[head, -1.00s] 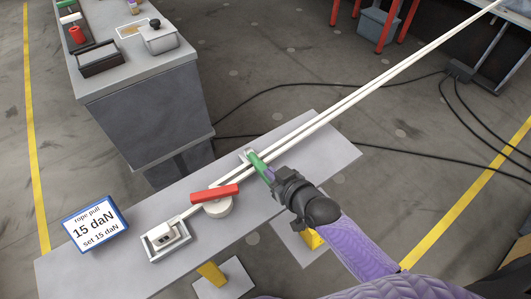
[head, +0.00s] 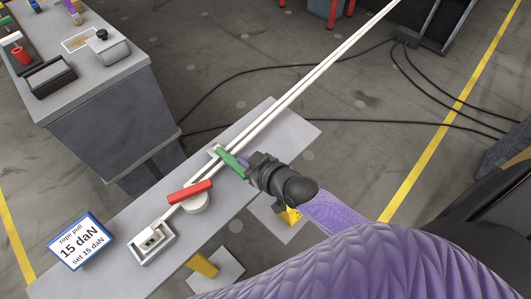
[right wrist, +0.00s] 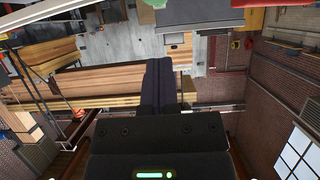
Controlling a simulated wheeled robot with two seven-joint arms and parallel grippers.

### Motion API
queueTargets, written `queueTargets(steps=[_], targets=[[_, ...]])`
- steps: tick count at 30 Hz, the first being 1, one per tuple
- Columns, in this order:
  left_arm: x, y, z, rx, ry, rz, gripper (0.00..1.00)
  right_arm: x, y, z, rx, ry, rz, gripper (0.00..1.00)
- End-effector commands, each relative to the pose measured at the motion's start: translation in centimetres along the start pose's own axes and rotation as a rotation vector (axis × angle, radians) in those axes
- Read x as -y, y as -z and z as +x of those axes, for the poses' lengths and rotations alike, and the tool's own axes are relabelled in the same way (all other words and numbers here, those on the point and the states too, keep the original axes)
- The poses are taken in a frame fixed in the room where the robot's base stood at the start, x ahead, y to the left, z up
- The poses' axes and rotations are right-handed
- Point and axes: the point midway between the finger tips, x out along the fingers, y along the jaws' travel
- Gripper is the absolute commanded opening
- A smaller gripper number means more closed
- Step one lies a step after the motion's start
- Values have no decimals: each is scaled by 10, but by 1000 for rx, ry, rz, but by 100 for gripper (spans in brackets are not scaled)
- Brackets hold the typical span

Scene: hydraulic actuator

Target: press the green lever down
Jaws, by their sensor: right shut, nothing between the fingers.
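The green lever (head: 230,162) sits on the narrow grey bench, beside the white ropes, angled from a small pale mount towards my right gripper. My right gripper (head: 249,165) is shut and empty, with its fingertips at the near end of the lever. They overlap it in the head view; I cannot tell whether they touch. In the right wrist view the closed dark fingers (right wrist: 159,80) point up the picture, and a small green patch (right wrist: 157,4) shows at the top edge. My left gripper is not in view.
A red lever (head: 190,190) on a round white base, a small white tray (head: 151,242) and a blue-framed sign (head: 81,243) reading 15 daN share the bench (head: 290,128). Two taut white ropes (head: 320,66) run off up right. A grey cabinet (head: 110,110) stands behind left.

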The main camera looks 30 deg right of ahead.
Motion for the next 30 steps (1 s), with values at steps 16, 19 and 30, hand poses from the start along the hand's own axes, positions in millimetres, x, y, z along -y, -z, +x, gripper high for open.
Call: queueTargets(steps=[16, 19, 30], targets=[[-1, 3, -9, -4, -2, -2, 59, 0, -15, -76, -5, 0, -1, 0], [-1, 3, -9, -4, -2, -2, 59, 0, -15, -76, -6, 0, -1, 0], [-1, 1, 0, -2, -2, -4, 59, -3, -37, -70, 29, -15, 3, 0]])
